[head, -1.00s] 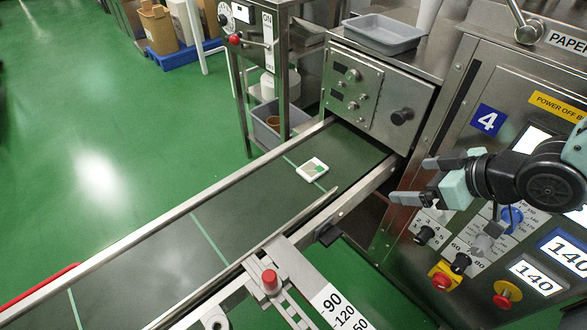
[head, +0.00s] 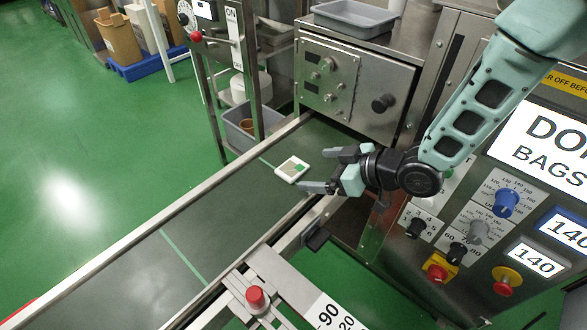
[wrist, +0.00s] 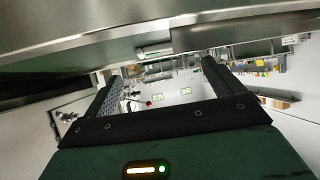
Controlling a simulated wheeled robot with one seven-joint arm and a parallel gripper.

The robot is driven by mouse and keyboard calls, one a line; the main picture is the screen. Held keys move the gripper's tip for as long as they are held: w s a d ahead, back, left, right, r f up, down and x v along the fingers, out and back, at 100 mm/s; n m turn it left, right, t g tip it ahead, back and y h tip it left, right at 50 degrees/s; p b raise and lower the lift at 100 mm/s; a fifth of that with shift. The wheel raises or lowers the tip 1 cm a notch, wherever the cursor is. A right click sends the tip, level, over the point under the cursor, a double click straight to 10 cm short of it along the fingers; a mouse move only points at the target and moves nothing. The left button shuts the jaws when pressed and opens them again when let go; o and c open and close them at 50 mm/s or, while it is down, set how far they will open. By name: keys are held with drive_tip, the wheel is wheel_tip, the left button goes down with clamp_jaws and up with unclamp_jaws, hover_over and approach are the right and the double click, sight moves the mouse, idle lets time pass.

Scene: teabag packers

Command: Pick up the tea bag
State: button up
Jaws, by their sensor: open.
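The tea bag (head: 292,169) is a small white square packet with a green patch. It lies flat on the dark green conveyor belt (head: 215,225), near the machine end. My gripper (head: 318,170) is open and empty just right of the tea bag in the head view, its two fingers pointing left towards it. I cannot tell whether a fingertip touches it. In the wrist view my gripper (wrist: 160,85) shows its two dark fingers spread apart, and a small pale flat thing (wrist: 154,50), likely the tea bag, shows edge-on beyond them.
A metal rail (head: 150,245) edges the belt. The steel machine (head: 355,85) stands behind its far end. A control panel with knobs (head: 505,203) is at right. A red button (head: 256,298) sits at the near side. A grey tray (head: 355,15) rests on top.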

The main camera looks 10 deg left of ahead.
sight(292, 168)
drive_tip(key=shift+x, duration=3)
drive_tip(key=shift+w, duration=0.1)
drive_tip(key=c, duration=1.1)
drive_tip(key=shift+c, duration=0.9)
